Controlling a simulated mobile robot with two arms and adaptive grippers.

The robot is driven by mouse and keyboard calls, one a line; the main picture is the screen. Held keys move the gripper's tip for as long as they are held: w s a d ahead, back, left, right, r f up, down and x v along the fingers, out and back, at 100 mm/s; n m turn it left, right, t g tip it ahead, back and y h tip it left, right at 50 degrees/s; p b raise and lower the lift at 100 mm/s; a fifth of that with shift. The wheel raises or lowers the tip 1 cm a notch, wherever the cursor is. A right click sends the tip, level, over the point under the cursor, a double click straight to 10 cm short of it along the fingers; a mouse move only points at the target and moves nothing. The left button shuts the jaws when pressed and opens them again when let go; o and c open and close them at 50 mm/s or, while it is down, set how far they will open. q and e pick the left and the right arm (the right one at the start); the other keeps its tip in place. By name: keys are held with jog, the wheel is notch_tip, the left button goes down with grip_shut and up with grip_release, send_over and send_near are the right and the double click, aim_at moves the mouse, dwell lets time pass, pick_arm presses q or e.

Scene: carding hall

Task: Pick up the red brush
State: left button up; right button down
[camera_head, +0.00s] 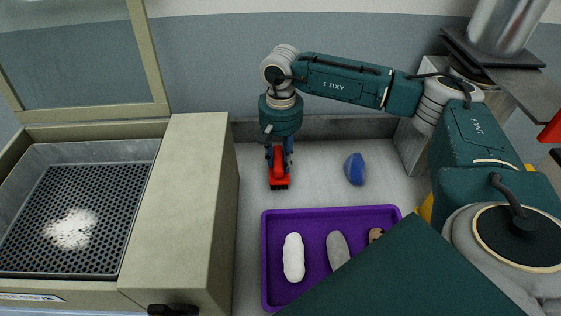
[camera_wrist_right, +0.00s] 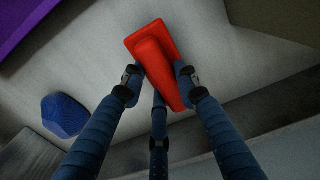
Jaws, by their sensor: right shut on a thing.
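The red brush (camera_head: 279,181) is at the back of the grey work surface, just right of the beige machine casing. My right gripper (camera_head: 277,155) comes down on it from above. In the right wrist view the red brush (camera_wrist_right: 155,52) has a rectangular body and a raised handle, and the fingers of my right gripper (camera_wrist_right: 158,82) are closed about the handle from both sides, with a third finger below. Whether the brush touches the surface is hard to tell. My left gripper is not in view.
A blue object (camera_head: 355,169) lies right of the brush; it also shows in the right wrist view (camera_wrist_right: 65,115). A purple tray (camera_head: 318,219) in front holds a white roll (camera_head: 293,257), a grey piece (camera_head: 337,249) and a brown piece (camera_head: 375,235). The machine casing (camera_head: 190,200) stands close on the left.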

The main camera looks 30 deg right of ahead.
aim_at(281, 156)
notch_tip(281, 156, up, 19)
jog(key=b, duration=0.2)
